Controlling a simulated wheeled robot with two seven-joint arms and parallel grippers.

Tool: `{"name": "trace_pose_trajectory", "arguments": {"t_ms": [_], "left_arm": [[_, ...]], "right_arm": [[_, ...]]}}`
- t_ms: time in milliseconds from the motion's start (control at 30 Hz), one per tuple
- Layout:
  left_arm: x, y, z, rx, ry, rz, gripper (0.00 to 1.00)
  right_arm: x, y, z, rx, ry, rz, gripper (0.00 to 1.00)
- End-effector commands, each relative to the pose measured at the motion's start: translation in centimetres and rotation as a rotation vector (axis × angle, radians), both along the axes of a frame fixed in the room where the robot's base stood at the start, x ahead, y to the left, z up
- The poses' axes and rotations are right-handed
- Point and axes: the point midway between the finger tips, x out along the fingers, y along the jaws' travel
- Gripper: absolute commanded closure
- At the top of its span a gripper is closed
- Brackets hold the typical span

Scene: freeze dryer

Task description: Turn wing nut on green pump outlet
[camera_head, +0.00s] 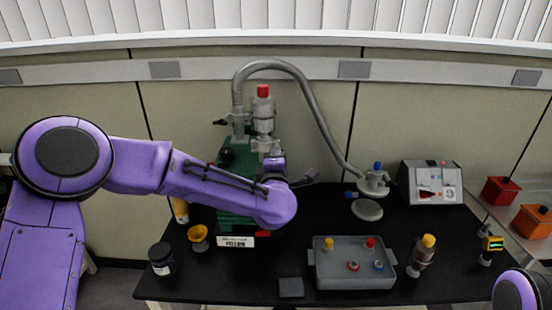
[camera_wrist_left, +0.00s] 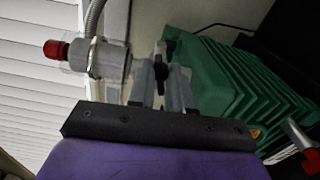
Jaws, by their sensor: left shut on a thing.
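The green pump (camera_head: 234,185) stands at the back left of the black table, partly hidden by my left arm. It also shows ribbed and green in the left wrist view (camera_wrist_left: 225,85). A grey outlet fitting with a red cap (camera_head: 263,91) rises from it. My left gripper (camera_head: 266,147) is at the base of this fitting. In the left wrist view its two grey fingers (camera_wrist_left: 164,75) are shut on a small dark wing nut (camera_wrist_left: 166,47) beside the pump. The fingers hide part of the nut. My right gripper is out of view.
A grey hose (camera_head: 318,100) arches from the pump to a flange with a blue cap (camera_head: 374,180). A grey tray (camera_head: 322,280), a yellow-capped valve (camera_head: 423,252), a dark jar (camera_head: 161,259) and a control box (camera_head: 430,182) stand around.

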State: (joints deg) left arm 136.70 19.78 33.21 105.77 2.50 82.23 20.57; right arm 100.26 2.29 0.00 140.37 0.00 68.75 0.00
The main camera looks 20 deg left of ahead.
Motion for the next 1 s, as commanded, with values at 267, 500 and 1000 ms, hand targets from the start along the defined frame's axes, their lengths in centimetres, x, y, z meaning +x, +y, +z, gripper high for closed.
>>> {"name": "trace_pose_trajectory", "arguments": {"t_ms": [267, 500, 1000], "left_arm": [[-0.03, -0.07, -0.05, 0.042, 0.013, -0.001, 1.00], [-0.03, -0.08, -0.08, 0.044, 0.013, -0.001, 1.00], [-0.11, -0.07, -0.08, 0.043, 0.013, -0.001, 0.55]], "right_arm": [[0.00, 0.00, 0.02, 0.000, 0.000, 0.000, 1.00], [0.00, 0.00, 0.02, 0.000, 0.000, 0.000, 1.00], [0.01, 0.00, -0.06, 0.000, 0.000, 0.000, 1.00]]}}
